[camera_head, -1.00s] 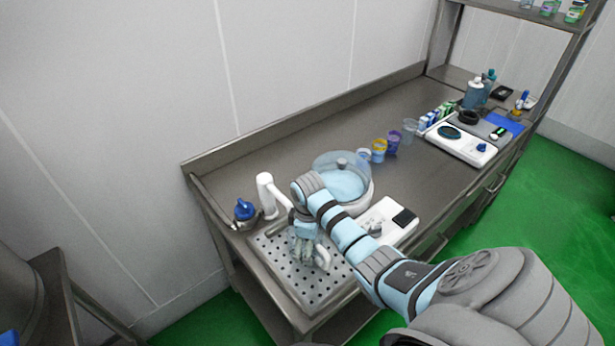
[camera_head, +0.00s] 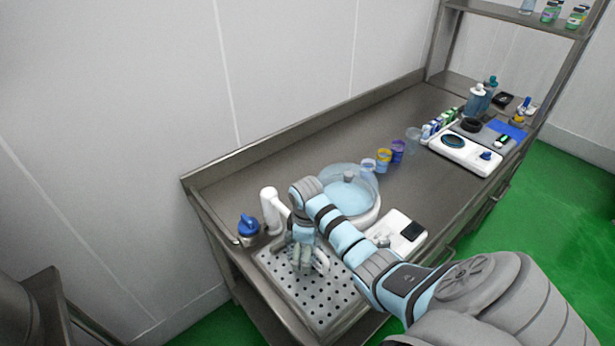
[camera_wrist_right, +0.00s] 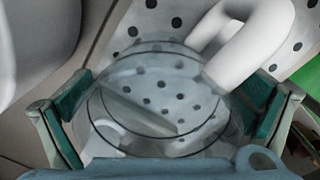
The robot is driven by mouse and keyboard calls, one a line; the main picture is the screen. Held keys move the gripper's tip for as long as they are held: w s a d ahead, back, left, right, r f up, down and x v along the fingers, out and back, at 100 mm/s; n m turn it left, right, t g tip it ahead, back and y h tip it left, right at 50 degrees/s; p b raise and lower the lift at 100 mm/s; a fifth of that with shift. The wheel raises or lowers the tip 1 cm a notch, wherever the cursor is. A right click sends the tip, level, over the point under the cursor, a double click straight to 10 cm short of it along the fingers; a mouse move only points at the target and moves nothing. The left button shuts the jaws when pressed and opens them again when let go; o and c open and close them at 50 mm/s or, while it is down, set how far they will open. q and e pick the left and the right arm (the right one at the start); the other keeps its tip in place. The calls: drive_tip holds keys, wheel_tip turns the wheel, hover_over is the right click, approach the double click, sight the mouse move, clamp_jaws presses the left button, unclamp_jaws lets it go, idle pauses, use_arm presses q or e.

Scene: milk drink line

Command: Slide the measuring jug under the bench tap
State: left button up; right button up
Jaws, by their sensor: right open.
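The clear measuring jug with a white handle (camera_head: 320,262) stands on the perforated drain tray (camera_head: 318,306), partly hidden by my right gripper. In the right wrist view the jug's round rim (camera_wrist_right: 160,92) lies between the fingers, with its thick white handle (camera_wrist_right: 243,42) at upper right. My right gripper (camera_head: 303,262) points down at the jug; its two green-padded fingers (camera_wrist_right: 165,108) are apart, one on each side of the jug. Contact is hard to tell. The white bench tap (camera_head: 269,207) rises at the tray's back left, its spout close to the gripper. My left gripper is out of view.
A blue-capped container (camera_head: 248,228) stands left of the tap. A clear-lidded round bowl (camera_head: 350,192) and a white device (camera_head: 400,232) sit right of the tray, close to my forearm. Small cups (camera_head: 383,160) and a scale (camera_head: 466,155) stand farther right.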

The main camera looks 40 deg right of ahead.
drive_tip(key=shift+w+r, duration=0.2)
drive_tip(key=shift+r, duration=0.35)
wheel_tip(320, 180, up, 7)
drive_tip(key=shift+s, duration=0.25)
drive_tip(key=shift+a, duration=0.1)
